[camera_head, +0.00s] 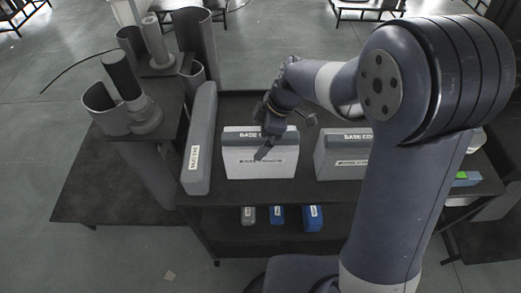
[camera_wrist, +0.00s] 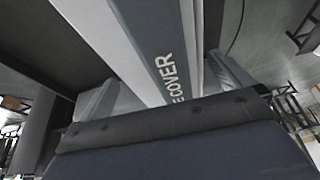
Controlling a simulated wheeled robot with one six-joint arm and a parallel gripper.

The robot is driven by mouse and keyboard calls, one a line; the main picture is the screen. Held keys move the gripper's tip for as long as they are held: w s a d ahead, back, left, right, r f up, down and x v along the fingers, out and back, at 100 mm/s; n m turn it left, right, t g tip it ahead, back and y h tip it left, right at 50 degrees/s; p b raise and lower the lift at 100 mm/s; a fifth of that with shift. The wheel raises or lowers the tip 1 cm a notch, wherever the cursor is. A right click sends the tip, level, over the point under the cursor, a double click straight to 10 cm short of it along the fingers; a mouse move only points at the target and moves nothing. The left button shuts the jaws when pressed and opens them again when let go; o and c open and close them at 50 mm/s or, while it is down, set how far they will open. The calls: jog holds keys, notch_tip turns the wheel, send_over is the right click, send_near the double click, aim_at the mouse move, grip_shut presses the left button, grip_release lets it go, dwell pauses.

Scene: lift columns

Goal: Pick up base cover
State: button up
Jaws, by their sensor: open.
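The left base cover box (camera_head: 240,165) is partly hidden by my gripper (camera_head: 268,140); the right base cover box (camera_head: 335,160) is partly hidden by my arm. My gripper is open at the top of the left box, with one dark finger showing in front of its face. The wrist view shows a base cover box (camera_wrist: 178,75) close up, with its lettering running between the spread fingers of my gripper (camera_wrist: 165,85). Contact cannot be told.
Grey cylinders and column parts (camera_head: 130,110) stand on the table further left. Small grey and blue labelled pieces (camera_head: 278,216) lie on the lower shelf. A green-marked item (camera_head: 466,178) is at right.

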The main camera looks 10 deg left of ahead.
jog(key=shift+c, duration=0.6)
jog(key=c, duration=1.5)
jog(key=shift+r+p, duration=0.5)
jog(key=shift+p, duration=0.3)
notch_tip(320, 180, up, 12)
jog(key=shift+f, duration=0.2)
